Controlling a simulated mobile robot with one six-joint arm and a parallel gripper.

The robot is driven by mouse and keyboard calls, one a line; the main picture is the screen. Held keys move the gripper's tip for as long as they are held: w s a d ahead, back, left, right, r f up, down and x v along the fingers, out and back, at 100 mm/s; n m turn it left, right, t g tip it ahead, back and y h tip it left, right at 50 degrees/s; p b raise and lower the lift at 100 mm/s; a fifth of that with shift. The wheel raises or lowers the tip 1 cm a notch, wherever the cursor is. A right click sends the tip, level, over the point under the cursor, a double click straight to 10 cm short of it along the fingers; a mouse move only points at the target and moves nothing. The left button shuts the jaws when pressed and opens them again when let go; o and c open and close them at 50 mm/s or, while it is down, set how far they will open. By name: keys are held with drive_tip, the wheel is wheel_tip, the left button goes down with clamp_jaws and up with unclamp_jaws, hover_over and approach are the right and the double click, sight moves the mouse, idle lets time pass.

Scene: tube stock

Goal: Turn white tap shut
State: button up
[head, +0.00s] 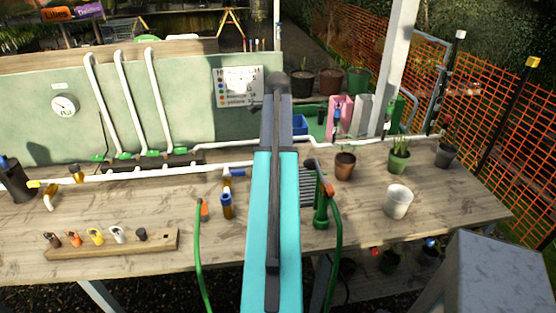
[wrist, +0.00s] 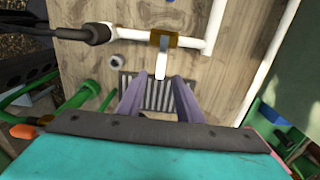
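The white tap shows in the wrist view as a brass-coloured body (wrist: 164,39) on a white pipe, with a white lever (wrist: 161,62). The lever stands across the pipe run and points toward my gripper (wrist: 158,78). My gripper is open, with its two purple-grey fingers apart. The lever's end appears in line with the gap between the fingertips; I cannot tell how far in depth. Nothing is held. In the head view my arm covers this spot, and the tap and fingers cannot be made out.
A slotted grate (wrist: 155,93) lies on the bench below the fingers. White pipe (wrist: 268,62) runs along the right in the wrist view. A black fitting (wrist: 82,34) is left of the tap. Green hose (head: 338,240), a blue-and-brass tap (head: 227,204) and pots (head: 345,166) stand nearby.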

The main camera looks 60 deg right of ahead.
wheel_tip(320, 180, up, 8)
drive_tip(key=b, duration=0.1)
drive_tip(key=shift+b, duration=0.3)
drive_tip(key=shift+f, duration=0.1)
idle(0.5)
